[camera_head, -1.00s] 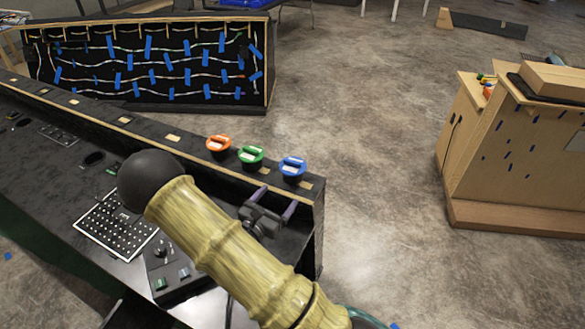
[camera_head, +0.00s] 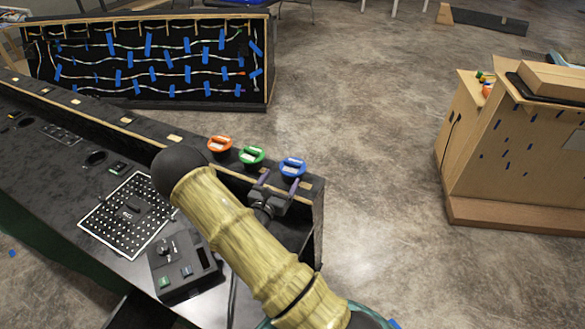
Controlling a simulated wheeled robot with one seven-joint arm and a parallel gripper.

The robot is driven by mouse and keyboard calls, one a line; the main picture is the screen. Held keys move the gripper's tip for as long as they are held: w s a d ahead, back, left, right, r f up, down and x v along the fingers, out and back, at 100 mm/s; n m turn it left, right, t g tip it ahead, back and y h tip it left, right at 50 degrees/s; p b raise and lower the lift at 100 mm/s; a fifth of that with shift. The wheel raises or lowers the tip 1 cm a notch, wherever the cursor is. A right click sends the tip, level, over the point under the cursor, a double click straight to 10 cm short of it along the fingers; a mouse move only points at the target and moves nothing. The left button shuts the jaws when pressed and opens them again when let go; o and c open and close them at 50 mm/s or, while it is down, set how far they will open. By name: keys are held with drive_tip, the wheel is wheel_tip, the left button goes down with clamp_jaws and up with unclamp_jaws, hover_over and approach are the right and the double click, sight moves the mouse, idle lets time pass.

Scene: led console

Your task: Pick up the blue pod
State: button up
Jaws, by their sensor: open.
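The blue pod (camera_head: 292,166) sits at the right end of a row on the console's raised back ledge (camera_head: 312,187). It has a round blue rim and a pale top. My gripper (camera_head: 279,183) is open, its two purple-tipped fingers pointing towards the blue pod from the near side. The fingertips look very close to the pod's near side; I cannot tell whether they touch it. My bamboo-patterned arm hides part of the console below and left of the gripper.
A green pod (camera_head: 251,155) and an orange pod (camera_head: 219,145) stand left of the blue one on the same ledge. A black control box (camera_head: 183,265) and a dotted panel (camera_head: 128,213) lie on the console. A wooden cabinet (camera_head: 510,160) stands at the right, with open floor between.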

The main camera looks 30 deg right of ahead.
sight(292, 164)
drive_tip(key=shift+p+x, duration=0.55)
drive_tip(key=shift+x, duration=1.7)
drive_tip(key=shift+w+d+p, duration=0.2)
drive_tip(key=shift+d+p, duration=0.15)
drive_tip(key=shift+p, duration=0.05)
drive_tip(key=p+x, duration=0.2)
drive_tip(key=x, duration=0.2)
drive_tip(key=shift+d+f, duration=0.2)
drive_tip(key=shift+d, duration=0.05)
drive_tip(key=shift+c, duration=0.2)
drive_tip(key=c, duration=1.1)
